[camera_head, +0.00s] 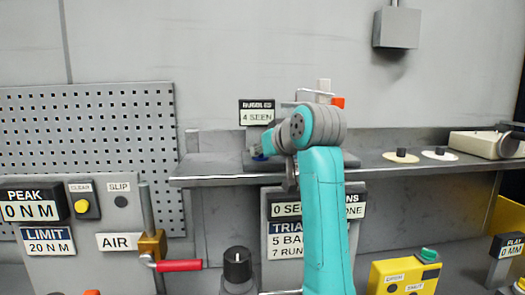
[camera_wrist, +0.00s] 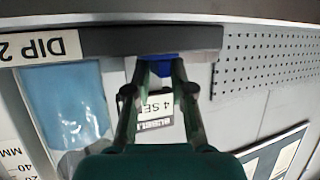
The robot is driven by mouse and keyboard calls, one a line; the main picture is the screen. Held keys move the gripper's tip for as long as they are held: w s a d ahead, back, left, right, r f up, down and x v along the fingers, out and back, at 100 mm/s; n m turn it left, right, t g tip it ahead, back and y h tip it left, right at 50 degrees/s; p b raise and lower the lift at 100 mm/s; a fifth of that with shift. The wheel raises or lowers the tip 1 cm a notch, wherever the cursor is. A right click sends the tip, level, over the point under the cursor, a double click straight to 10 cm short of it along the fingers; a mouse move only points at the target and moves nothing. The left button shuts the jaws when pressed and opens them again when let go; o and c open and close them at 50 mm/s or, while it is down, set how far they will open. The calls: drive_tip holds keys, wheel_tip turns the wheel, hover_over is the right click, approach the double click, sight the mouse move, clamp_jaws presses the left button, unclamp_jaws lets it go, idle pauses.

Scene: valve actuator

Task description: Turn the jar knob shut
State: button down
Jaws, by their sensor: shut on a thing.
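A blue knob (camera_wrist: 160,67) sits between my fingertips in the wrist view, against a dark grey bar. My gripper (camera_wrist: 158,78) is shut on this knob. In the head view my gripper (camera_head: 266,146) points left just above the shelf, and a small bit of the blue knob (camera_head: 257,156) shows at its tip. A clear jar with light blue liquid (camera_wrist: 72,105) appears at the left of the wrist view. My arm hides most of the jar area in the head view. The knob's turn angle cannot be told.
The grey shelf (camera_head: 215,172) runs below my gripper. A "BUBBLES 4 SEEN" sign (camera_head: 257,112) stands behind it, and a "DIP 2" label (camera_wrist: 40,47) is near the jar. A pegboard (camera_head: 90,130) is at left. Discs with black knobs (camera_head: 438,155) lie on the shelf at right.

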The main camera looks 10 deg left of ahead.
drive_tip(key=c, duration=1)
unclamp_jaws()
drive_tip(key=shift+a, duration=0.1)
drive_tip(key=v, duration=1.2)
